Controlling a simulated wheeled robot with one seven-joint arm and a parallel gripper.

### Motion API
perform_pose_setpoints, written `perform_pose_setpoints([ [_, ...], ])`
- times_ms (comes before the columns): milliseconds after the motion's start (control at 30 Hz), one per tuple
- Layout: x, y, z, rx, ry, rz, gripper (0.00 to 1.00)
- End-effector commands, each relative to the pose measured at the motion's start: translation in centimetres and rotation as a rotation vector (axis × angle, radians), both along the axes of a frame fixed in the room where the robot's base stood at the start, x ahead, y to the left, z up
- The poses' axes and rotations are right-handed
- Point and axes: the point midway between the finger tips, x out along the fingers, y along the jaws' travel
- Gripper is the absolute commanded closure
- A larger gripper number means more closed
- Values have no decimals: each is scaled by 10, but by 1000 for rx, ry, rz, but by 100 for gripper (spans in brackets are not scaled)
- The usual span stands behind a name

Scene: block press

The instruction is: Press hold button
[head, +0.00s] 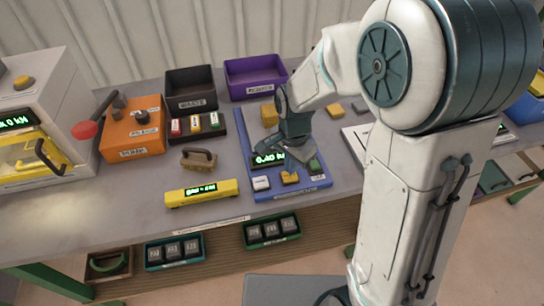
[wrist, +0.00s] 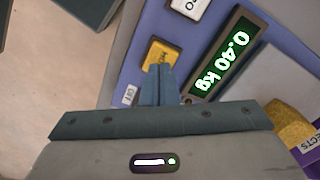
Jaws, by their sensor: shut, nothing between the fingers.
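The yellow button (head: 290,179), which appears to be the hold button, is on the front of a blue scale (head: 256,199), between a white button (head: 261,183) and a green button (head: 314,166). In the wrist view the yellow button (wrist: 155,52) shows just past my fingertips, with its lettering partly covered. My gripper (wrist: 158,70) is shut and empty, its tips overlapping the button's near edge; I cannot tell whether they touch it. The scale's display (wrist: 225,57) reads 0.40 kg. The green button is hidden in the wrist view.
A yellow block (head: 269,115) is at the back of the scale. A yellow readout bar (head: 201,192) and a brown handled block (head: 198,158) lie to its left. Black (head: 190,84) and purple (head: 253,72) bins stand behind. A press with a red knob (head: 84,130) is at far left.

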Motion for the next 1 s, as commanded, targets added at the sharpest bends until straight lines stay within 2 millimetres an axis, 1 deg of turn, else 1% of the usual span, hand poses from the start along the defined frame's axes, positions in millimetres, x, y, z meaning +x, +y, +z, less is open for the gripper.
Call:
perform_pose_setpoints([
  [267, 0, 0, -1, 0, 0, 0, 100],
  [1000, 0, 0, -16, 0, 0, 0, 100],
])
